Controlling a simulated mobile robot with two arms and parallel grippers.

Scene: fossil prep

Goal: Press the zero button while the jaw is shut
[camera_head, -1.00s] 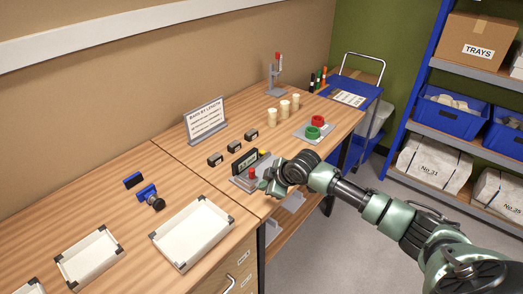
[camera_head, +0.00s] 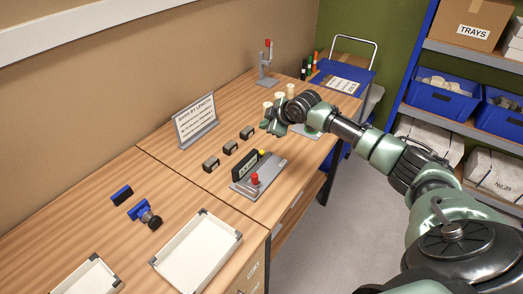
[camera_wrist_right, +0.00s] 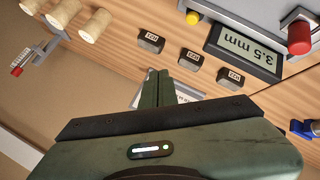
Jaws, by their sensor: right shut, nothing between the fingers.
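The gauge (camera_head: 270,170) stands near the front edge of the bench, with a dark display (camera_head: 244,165), a red knob (camera_head: 254,179) and a small yellow button (camera_head: 262,152). In the right wrist view its display (camera_wrist_right: 245,50) reads 3.5 mm, with the yellow button (camera_wrist_right: 192,17) to the left and the red knob (camera_wrist_right: 299,37) to the right. I cannot tell whether the gauge's jaw is shut. My right gripper (camera_head: 270,128) is shut and empty, above the bench beyond the gauge, apart from it. Its fingers (camera_wrist_right: 155,78) also show in the right wrist view. My left gripper is out of view.
Several small black labelled blocks (camera_head: 229,148) lie behind the gauge, before a sign (camera_head: 195,120). Cream cylinders (camera_wrist_right: 97,25) stand near my right gripper. A red-topped clamp (camera_head: 267,62) is farther back. White trays (camera_head: 197,250) and a blue tool (camera_head: 146,213) lie left.

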